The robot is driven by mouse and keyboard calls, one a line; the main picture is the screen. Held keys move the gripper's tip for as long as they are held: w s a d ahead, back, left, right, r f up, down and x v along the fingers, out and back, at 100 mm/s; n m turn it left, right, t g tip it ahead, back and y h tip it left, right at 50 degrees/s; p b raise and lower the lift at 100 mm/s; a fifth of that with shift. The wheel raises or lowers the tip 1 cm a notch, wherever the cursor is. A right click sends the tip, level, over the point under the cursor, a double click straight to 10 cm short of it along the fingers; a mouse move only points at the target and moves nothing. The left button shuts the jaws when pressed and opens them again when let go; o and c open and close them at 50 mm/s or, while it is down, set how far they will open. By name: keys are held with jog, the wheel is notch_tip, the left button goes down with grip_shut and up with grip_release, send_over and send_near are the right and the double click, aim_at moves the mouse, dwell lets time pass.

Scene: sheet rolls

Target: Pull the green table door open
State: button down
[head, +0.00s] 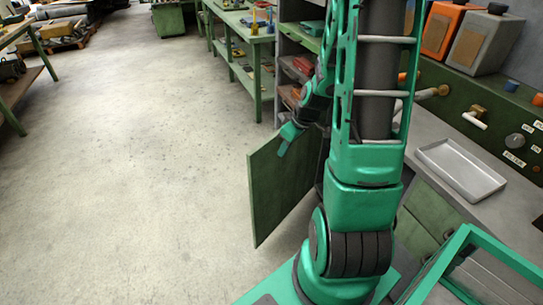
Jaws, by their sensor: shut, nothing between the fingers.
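The green table door (277,185) stands swung out from the green bench on the right, its flat face toward the open floor. My gripper (284,150) is at the door's top edge, near its middle. It is shut with nothing between its fingers. I cannot tell whether it touches the door. My arm hides the door's right side, its hinge and most of the opening behind it.
A metal tray (460,168) lies on the grey worktop at the right. Orange and grey canisters (484,40) stand above the panel with knobs. A green workbench (248,38) stands farther back. The concrete floor (130,160) to the left is clear.

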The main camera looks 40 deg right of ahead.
aim_at(266, 159)
jog(key=shift+w+a+f, duration=0.3)
jog(key=shift+w+f, duration=0.95)
jog(key=shift+f, duration=0.25)
jog(key=shift+w+a+f, duration=0.3)
jog(key=shift+w+f, duration=0.9)
jog(key=shift+f, duration=0.25)
jog(key=shift+w+a+f, duration=0.3)
jog(key=shift+w+f, duration=0.95)
jog(key=shift+f, duration=0.25)
